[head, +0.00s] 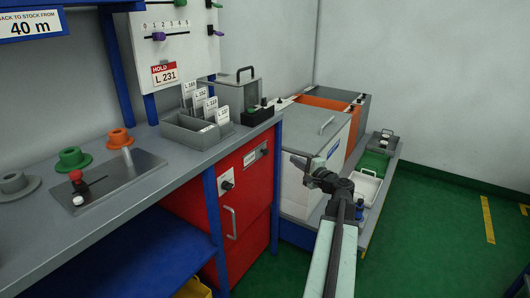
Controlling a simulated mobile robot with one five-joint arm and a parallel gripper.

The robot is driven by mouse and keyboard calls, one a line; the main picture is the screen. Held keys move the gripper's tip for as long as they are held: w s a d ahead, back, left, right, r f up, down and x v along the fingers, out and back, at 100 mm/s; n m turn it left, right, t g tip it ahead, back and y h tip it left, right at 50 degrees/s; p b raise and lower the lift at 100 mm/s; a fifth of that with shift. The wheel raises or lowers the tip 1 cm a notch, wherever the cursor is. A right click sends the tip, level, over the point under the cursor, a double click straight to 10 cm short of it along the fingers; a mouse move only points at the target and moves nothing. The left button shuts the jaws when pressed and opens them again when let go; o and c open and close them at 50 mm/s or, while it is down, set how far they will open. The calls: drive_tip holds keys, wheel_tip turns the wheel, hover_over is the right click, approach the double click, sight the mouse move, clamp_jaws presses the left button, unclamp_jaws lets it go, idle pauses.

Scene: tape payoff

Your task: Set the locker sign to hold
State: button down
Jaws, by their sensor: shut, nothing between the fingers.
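A red locker (245,208) stands under the grey bench, with a vertical handle (231,222) on its front. A small pale plate with a dark knob (227,182) is on its upper left front. A sign plate (255,154) is at its upper right; its wording is too small to read. My gripper (297,159) is shut and empty, to the right of the locker in the picture, apart from the sign and in front of a grey-white box.
The bench (130,195) holds a grey tray of cards (194,130), coloured flanged spools and a plate with a red knob (76,176). A grey-white box (318,150) and a low platform stand at the right. Green floor (440,230) is clear at the right.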

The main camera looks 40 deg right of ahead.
sight(264, 151)
drive_tip(key=shift+w, duration=0.2)
drive_tip(key=r+x, duration=0.1)
drive_tip(key=x, duration=1)
drive_tip(key=shift+s+a+f, duration=0.1)
drive_tip(key=shift+s+a, duration=0.15)
drive_tip(key=shift+a, duration=0.45)
drive_tip(key=shift+s+a+r, duration=0.1)
drive_tip(key=shift+s+a, duration=0.2)
drive_tip(key=shift+a, duration=0.4)
drive_tip(key=shift+s+a+f, duration=0.1)
drive_tip(key=shift+s+a, duration=0.15)
drive_tip(key=shift+a, duration=0.45)
